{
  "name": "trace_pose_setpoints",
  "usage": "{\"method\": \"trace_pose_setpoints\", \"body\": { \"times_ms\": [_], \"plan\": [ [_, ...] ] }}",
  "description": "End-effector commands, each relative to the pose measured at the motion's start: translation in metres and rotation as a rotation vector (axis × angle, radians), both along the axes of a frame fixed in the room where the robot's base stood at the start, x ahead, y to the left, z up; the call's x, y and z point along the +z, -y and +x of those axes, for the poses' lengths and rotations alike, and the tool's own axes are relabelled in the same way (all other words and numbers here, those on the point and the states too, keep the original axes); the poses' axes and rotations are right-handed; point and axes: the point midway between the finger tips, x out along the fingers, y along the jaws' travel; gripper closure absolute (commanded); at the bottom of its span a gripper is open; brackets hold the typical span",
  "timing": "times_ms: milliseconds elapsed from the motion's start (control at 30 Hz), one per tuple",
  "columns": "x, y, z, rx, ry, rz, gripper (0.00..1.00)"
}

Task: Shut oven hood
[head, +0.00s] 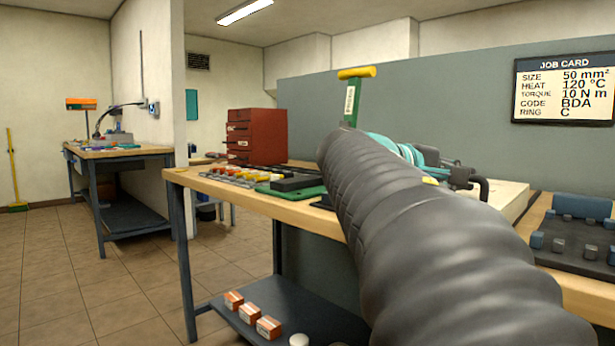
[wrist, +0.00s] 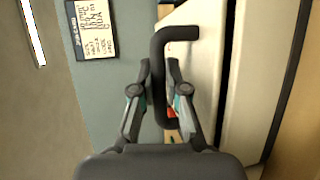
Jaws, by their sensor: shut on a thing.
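My gripper (wrist: 159,78) is shut on a dark bent handle (wrist: 173,34) in the wrist view. The handle's bar runs between the two fingers, and its end meets a cream panel, apparently the oven hood (wrist: 205,62). A dark gap separates this panel from another cream part (wrist: 258,85) to its right. In the head view my gripper (head: 458,174) is at the far end of my arm, beside a cream surface of the oven (head: 507,202). My arm hides most of the oven there, so the hood's angle cannot be told.
A green tool with a yellow handle (head: 352,97) stands behind my arm. A dark tray (head: 575,245) lies at right.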

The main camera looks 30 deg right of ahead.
Motion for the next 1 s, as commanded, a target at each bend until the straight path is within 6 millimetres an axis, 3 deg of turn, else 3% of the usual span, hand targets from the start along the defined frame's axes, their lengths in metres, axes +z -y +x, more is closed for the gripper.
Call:
{"method": "trace_pose_setpoints", "body": {
  "times_ms": [433,467,500,833,1000],
  "plan": [
    [-0.002,-0.004,-0.005,-0.013,-0.002,0.005,1.0],
    [-0.002,-0.004,-0.005,-0.012,-0.002,0.005,0.82],
    [-0.002,-0.005,-0.005,-0.011,-0.001,0.005,0.75],
    [0.0,-0.005,-0.004,-0.011,-0.001,0.001,0.75],
    [0.003,-0.018,-0.001,-0.007,0.0,0.001,0.75]
  ]
}}
